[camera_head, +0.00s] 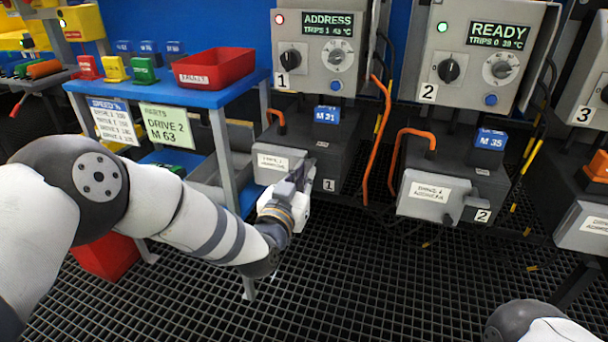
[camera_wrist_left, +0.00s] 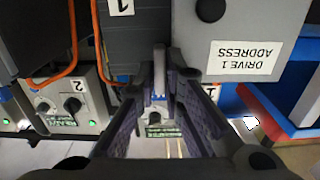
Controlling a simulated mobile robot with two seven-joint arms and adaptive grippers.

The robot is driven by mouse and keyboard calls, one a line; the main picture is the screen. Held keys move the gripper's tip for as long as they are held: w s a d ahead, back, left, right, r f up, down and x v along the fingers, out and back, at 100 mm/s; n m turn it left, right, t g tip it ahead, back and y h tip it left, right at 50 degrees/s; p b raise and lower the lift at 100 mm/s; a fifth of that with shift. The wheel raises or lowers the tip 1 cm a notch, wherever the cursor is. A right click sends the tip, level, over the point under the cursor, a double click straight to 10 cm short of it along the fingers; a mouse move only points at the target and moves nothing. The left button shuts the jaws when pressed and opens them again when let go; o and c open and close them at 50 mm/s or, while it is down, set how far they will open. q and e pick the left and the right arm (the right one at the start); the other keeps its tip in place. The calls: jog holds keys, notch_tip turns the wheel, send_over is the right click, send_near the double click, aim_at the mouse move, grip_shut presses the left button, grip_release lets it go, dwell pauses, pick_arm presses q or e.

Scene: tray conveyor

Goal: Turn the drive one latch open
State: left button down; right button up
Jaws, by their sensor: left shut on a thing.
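The drive 1 housing (camera_head: 342,155) is a dark box low in the middle of the head view, with a grey labelled cover (camera_head: 265,176) on its front. My left gripper (camera_head: 298,180) is at the right end of this cover. In the left wrist view my left gripper (camera_wrist_left: 159,72) is shut on a narrow grey piece, the drive 1 latch (camera_wrist_left: 159,88). The fingers hide most of the latch, so its exact angle is unclear. The cover also shows in the wrist view (camera_wrist_left: 215,28) and looks closed. My right gripper is not in view; only part of my right arm shows.
Control box 1 (camera_head: 313,82) above reads ADDRESS with a red light. Drive 2 (camera_head: 437,196) stands to the right, its grey latch (camera_head: 450,217) showing. Orange cables (camera_head: 383,130) hang between the drives. A blue table (camera_head: 215,97) with a red bin (camera_head: 215,66) is left.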

pick_arm(q)
jog(key=c, duration=1.7)
grip_release()
jog(key=v, duration=1.2)
